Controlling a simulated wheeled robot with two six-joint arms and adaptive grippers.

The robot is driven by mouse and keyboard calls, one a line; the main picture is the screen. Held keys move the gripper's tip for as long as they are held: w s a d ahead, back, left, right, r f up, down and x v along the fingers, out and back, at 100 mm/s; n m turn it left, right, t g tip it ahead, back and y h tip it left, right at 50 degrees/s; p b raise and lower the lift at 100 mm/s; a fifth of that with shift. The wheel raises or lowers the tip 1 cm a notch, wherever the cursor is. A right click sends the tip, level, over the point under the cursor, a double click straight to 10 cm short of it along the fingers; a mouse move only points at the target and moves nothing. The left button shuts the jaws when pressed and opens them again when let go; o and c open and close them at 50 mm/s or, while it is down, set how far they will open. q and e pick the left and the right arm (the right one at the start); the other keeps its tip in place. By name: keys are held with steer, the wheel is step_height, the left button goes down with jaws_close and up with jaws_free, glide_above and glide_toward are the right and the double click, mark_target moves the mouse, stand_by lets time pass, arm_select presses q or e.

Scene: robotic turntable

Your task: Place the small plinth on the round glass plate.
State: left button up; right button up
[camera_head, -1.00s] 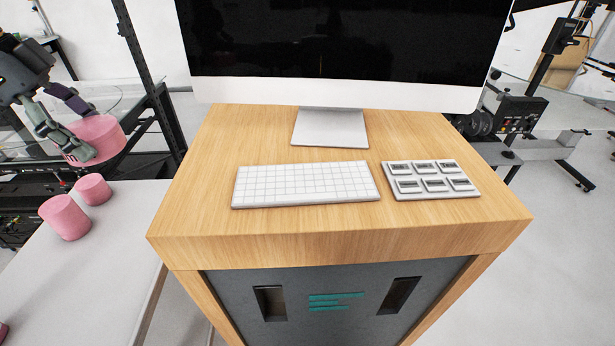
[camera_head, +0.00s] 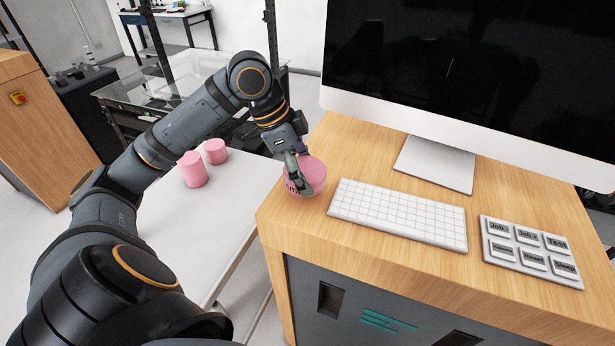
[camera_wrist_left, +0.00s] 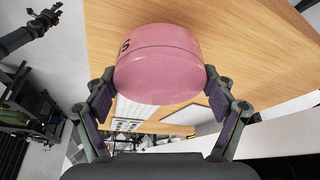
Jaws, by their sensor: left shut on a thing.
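My left gripper (camera_head: 300,180) is shut on a pink round plinth (camera_head: 313,174), near the left edge of the wooden desk. In the left wrist view the same plinth (camera_wrist_left: 158,68) sits between both fingers and shows part of a dark letter mark. I cannot tell whether it touches the desk. Two other pink plinths stand on the white table: a taller one (camera_head: 192,169) and a smaller one (camera_head: 215,151). A glass surface (camera_head: 150,92) is at the back left; my arm partly covers it, and its full outline is hidden. My right gripper (camera_wrist_left: 45,20) seems to show small in the wrist view.
A white keyboard (camera_head: 398,212) lies just right of the held plinth on the wooden desk (camera_head: 290,215). A button panel (camera_head: 530,252) lies farther right. A large monitor (camera_head: 450,80) stands behind. The white table (camera_head: 240,195) has free room at its near part.

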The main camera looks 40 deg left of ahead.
arm_select(q)
steer(key=shift+d, duration=0.15)
steer(key=shift+d+f+p, duration=0.15)
steer(key=shift+f+p, duration=0.15)
steer(key=shift+f, duration=1.55)
steer(key=shift+w+f, duration=0.1)
steer(key=o, duration=1.1)
